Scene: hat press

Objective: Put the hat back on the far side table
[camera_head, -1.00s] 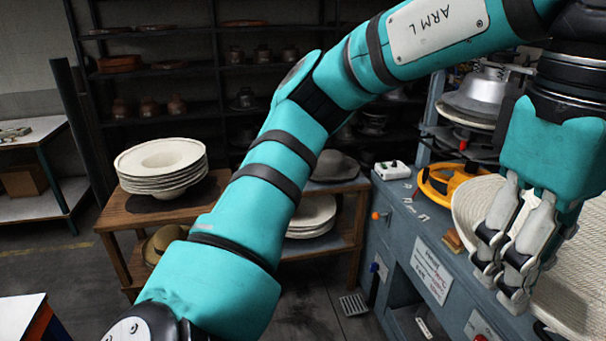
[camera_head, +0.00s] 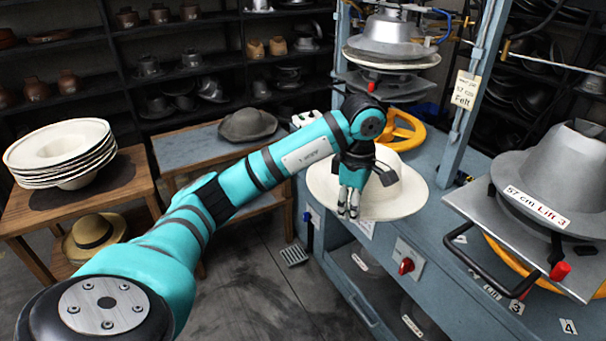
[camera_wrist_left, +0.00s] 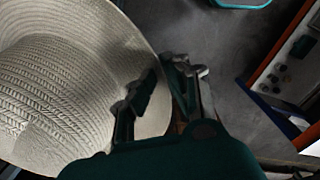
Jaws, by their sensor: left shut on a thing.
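A cream woven hat (camera_head: 400,190) is held at the front edge of the press bench, its crown partly behind my arm. My left gripper (camera_head: 348,212) is shut on the near left part of its brim. In the left wrist view the hat (camera_wrist_left: 50,90) fills the left side, and the fingers of my left gripper (camera_wrist_left: 160,95) are at its brim. A wooden side table (camera_head: 20,218) at the far left carries a stack of white hats (camera_head: 60,150) on a dark round mat. My right gripper is not in view.
A straw hat (camera_head: 93,233) lies on the table's lower shelf. A second table (camera_head: 190,150) behind holds a grey hat (camera_head: 248,124). The blue bench (camera_head: 445,235) carries metal hat presses (camera_head: 560,165) and a yellow ring (camera_head: 405,130). Open floor lies between.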

